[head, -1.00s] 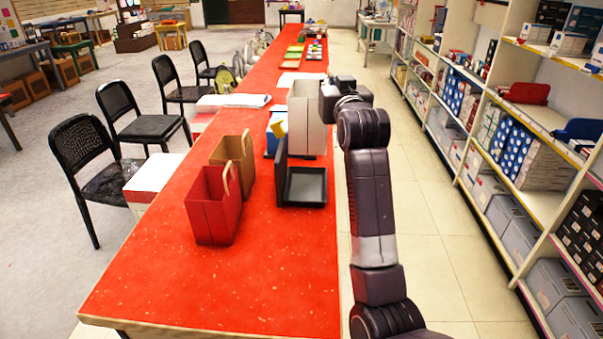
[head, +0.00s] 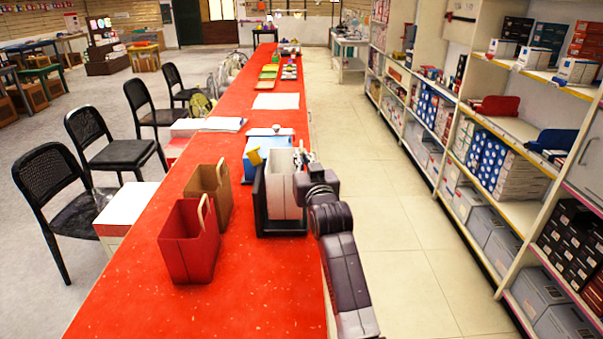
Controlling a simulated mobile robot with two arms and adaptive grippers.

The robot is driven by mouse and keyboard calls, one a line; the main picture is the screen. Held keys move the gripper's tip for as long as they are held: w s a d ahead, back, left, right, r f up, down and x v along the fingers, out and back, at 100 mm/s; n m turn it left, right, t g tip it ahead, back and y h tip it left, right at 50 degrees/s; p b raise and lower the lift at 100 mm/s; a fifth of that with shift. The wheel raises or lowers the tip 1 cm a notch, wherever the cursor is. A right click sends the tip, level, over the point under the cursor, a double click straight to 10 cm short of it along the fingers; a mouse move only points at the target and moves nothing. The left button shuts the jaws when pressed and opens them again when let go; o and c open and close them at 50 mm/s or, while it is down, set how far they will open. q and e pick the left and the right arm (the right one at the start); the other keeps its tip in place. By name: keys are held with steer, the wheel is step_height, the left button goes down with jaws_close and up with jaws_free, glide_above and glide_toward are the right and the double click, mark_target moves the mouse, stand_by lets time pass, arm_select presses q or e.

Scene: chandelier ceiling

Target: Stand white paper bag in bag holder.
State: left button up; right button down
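The white paper bag (head: 282,191) is upright at the black bag holder (head: 283,229), between its dark left side wall and my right gripper. Its lower end appears to be inside the holder's low front rim; whether it rests on the base is hidden. My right gripper (head: 304,162) is at the bag's upper right edge, its arm coming from the lower right. The fingers are small and partly hidden, so I cannot tell whether they grip the bag. My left gripper is not in view.
A red paper bag (head: 189,245) and a brown paper bag (head: 209,190) stand left of the holder on the long red table (head: 262,310). A blue item (head: 262,143) lies behind the holder. Chairs line the left; shelves (head: 500,190) stand right across an aisle.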

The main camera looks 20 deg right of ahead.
steer(key=shift+f, duration=0.35)
step_height(320, 180, down, 4)
steer(key=shift+r, duration=0.25)
steer(key=shift+f, duration=0.4)
steer(key=c, duration=2.2)
jaws_free()
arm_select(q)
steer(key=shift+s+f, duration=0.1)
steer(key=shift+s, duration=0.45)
arm_select(e)
steer(key=shift+o, duration=0.2)
arm_select(q)
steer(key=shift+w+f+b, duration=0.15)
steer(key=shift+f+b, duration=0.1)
steer(key=shift+b, duration=0.05)
arm_select(e)
steer(key=s+a, duration=0.1)
steer(key=s, duration=1.1)
